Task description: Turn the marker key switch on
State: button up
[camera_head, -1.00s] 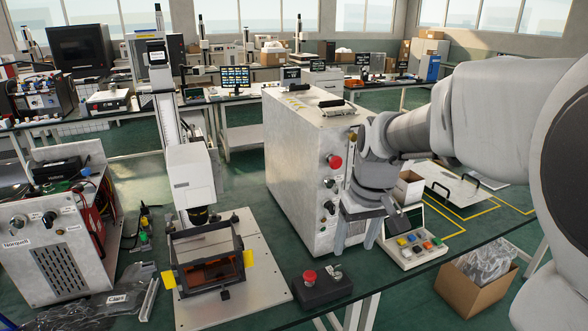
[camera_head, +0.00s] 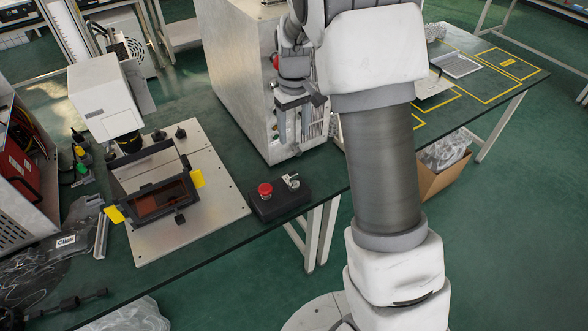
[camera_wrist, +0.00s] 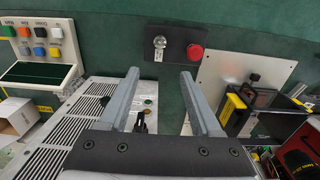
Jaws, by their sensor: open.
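A silver key switch (camera_head: 291,181) sits on a black box (camera_head: 279,206) beside a red mushroom button (camera_head: 265,189), near the table's front edge. In the wrist view the key switch (camera_wrist: 159,42) stands at the top middle, left of the red button (camera_wrist: 195,52), with a small white label below it. I cannot tell its exact turn position. My gripper (camera_wrist: 160,90) is open and empty, its two fingers apart and pointing towards the black box, with a gap to it. In the head view my gripper (camera_head: 303,120) is in front of the metal cabinet, partly hidden by my arm.
The metal cabinet (camera_head: 232,75) stands behind the black box. Left of the box is a marking station on a light base plate (camera_head: 225,203) with a dark framed fixture (camera_head: 155,195). A button panel (camera_wrist: 36,42) shows at the wrist view's left. Floor is clear in front of the table.

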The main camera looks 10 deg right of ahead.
aim_at(294, 179)
notch_tip(294, 179, down, 16)
jog(key=shift+f, duration=0.1)
dwell(0.4)
grip_shut()
